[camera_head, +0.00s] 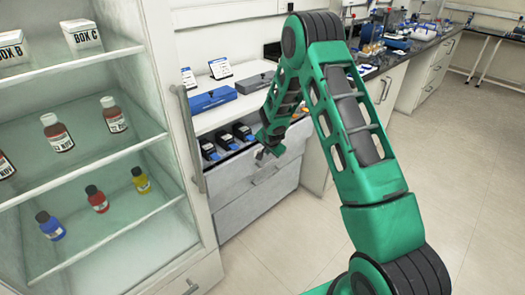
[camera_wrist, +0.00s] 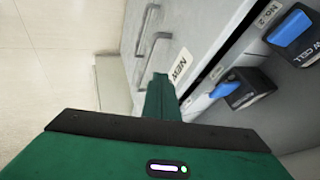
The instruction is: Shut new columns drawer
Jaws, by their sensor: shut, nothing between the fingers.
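The new columns drawer has a grey front with a label reading "NEW", visible in the wrist view (camera_wrist: 205,28). In the head view its grey front (camera_head: 232,169) is below the blue-topped black devices. I cannot tell how far it stands out from the cabinet. My gripper (camera_head: 266,149) is shut and empty at the upper right part of the drawer front. In the wrist view its green fingers (camera_wrist: 160,97) point at the front, beside the label. I cannot tell whether they touch it. The gripper and arm partly hide the drawer's right end.
Several black devices with blue tops (camera_head: 226,140) are behind the drawer's upper edge; one (camera_wrist: 245,88) is close beside my gripper in the wrist view. A blue box (camera_head: 212,100) lies above. A shelf cabinet (camera_head: 95,150) stands left. The floor (camera_head: 450,190) is clear at right.

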